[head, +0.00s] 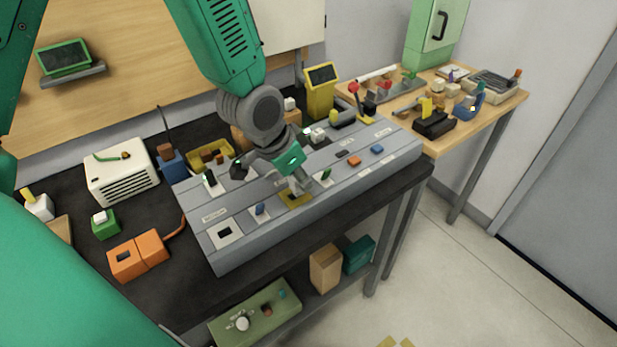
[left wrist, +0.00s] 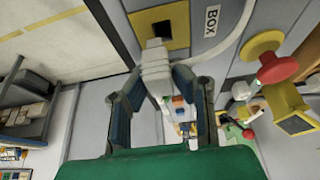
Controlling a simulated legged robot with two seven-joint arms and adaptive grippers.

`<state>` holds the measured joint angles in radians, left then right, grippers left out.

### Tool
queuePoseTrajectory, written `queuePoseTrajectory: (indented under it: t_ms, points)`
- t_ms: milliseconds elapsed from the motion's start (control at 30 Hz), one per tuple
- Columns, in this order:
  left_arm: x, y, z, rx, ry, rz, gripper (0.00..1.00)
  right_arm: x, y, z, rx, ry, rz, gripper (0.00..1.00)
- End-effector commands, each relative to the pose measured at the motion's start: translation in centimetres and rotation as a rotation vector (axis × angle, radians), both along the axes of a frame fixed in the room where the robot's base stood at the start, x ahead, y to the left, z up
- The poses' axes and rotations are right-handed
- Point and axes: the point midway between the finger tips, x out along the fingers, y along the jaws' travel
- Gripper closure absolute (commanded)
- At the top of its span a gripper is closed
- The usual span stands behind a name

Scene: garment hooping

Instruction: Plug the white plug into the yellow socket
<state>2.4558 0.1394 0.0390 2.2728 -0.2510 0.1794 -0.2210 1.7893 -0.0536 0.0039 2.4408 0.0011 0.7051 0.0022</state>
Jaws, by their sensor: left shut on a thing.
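The yellow socket (head: 293,199) is a square plate on the front part of the grey sloped panel (head: 235,248). In the left wrist view the yellow socket (left wrist: 180,17) shows a dark square opening. My left gripper (head: 299,183) is just above it in the head view. In the left wrist view my left gripper (left wrist: 160,78) is shut on the white plug (left wrist: 155,58). The plug's front end lies at the lower edge of the opening; I cannot tell whether it is inside. In the head view the plug is mostly hidden by the gripper. My right gripper is not in view.
A blue switch (head: 260,209) and a green switch (head: 326,175) flank the socket. A red knob on a yellow base (left wrist: 277,67) stands on the panel. A white cable (left wrist: 238,35) curves beside the plug. An orange box (head: 138,255) lies left of the panel.

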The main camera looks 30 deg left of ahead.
Motion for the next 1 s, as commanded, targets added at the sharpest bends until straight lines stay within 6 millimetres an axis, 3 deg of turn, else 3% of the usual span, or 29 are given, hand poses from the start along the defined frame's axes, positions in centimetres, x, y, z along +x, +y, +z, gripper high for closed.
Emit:
queuePoseTrajectory:
  t_ms: [1000]
  points:
    - [-0.1, 1.3, 0.0, -0.012, 0.002, 0.004, 1.0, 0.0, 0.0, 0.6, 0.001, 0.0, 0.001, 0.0]
